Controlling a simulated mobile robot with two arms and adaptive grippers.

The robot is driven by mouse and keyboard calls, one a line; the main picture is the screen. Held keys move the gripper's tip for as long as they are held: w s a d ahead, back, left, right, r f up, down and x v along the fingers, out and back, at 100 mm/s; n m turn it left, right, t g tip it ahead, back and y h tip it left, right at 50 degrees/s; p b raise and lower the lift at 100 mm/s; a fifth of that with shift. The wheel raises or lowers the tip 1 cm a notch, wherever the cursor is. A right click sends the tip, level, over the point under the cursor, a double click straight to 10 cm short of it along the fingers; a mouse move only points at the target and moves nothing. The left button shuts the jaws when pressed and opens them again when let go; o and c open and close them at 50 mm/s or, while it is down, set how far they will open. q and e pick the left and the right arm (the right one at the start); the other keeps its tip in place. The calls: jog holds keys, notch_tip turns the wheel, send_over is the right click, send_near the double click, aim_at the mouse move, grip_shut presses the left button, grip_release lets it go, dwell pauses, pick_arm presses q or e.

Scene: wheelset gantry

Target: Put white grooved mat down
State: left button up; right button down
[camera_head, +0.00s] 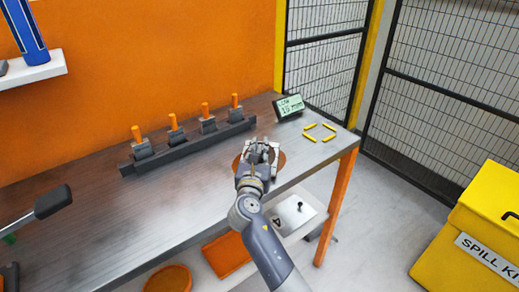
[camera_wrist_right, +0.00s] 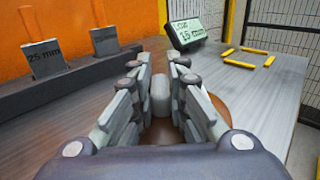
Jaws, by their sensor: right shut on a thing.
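My right gripper (camera_head: 262,150) is over the right part of the metal bench, near its front edge. Its fingers (camera_wrist_right: 160,90) are shut on a small pale grey, rounded piece (camera_wrist_right: 161,98). A brown-orange disc (camera_wrist_right: 222,107) lies behind and below the fingers, and its edge also shows in the head view (camera_head: 279,161). The fingers hide most of both, so I cannot tell whether the pale piece joins the disc. I see no grooves, and cannot tell whether the held piece is the white grooved mat.
Yellow bars (camera_head: 320,131) mark a clear square at the bench's right end, beside a small display (camera_head: 289,107). A dark rack (camera_head: 190,143) holds several orange-handled blocks at the back. A yellow spill box (camera_head: 478,225) stands right.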

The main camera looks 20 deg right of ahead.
jog(key=c, duration=1.6)
grip_release()
jog(key=shift+f, duration=0.1)
jog(key=v, duration=1.2)
